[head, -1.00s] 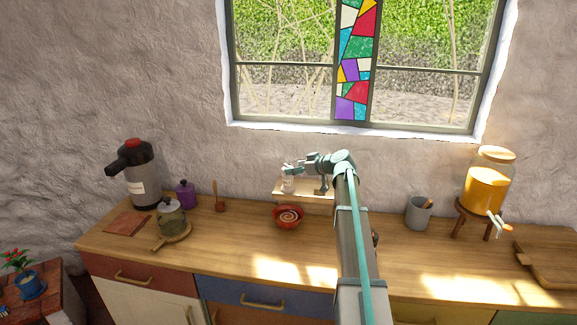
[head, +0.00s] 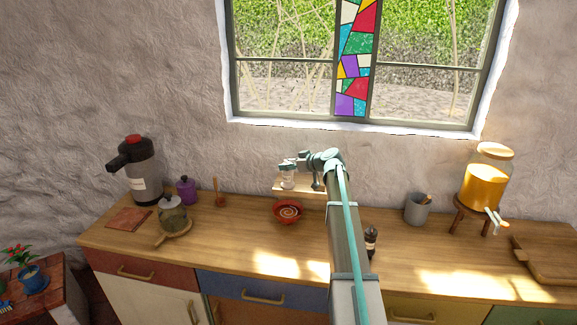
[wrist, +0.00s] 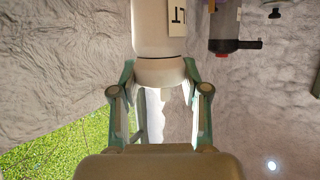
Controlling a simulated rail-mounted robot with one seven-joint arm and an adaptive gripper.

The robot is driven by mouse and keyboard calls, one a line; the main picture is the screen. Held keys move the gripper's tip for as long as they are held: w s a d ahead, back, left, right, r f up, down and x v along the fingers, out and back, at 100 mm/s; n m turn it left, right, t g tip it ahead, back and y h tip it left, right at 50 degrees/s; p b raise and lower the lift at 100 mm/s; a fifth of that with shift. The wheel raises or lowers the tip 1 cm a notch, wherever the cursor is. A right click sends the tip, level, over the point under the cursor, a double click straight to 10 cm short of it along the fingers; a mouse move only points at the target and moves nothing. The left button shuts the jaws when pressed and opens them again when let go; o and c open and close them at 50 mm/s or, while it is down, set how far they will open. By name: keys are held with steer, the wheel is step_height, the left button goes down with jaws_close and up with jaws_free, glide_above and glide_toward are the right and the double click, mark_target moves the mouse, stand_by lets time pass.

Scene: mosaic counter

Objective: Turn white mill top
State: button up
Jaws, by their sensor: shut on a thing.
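The white mill (head: 288,181) stands on a small wooden shelf at the back of the counter, against the wall. My gripper (head: 290,167) is at its upper end in the head view. In the wrist view, the fingers of my gripper (wrist: 158,78) are shut on the mill's top (wrist: 160,70), one on each side. The mill's body (wrist: 155,30) runs up out of that picture, with part of a pale label with dark letters. A thin seam shows between the body and the held part. My gripper hides part of the mill in the head view.
A red bowl (head: 288,212) sits in front of the shelf (head: 308,192). A dark bottle (head: 371,243) stands close to the right of my arm. A grey cup (head: 418,209) and a juice dispenser (head: 486,184) are further right. Left stand a pump flask (head: 143,178) and a pot (head: 172,214).

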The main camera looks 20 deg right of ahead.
steer(key=shift+c, duration=0.4)
steer(key=shift+a+f+m+t+b, duration=0.1)
steer(key=shift+m+t+b, duration=0.2)
steer(key=shift+b, duration=0.25)
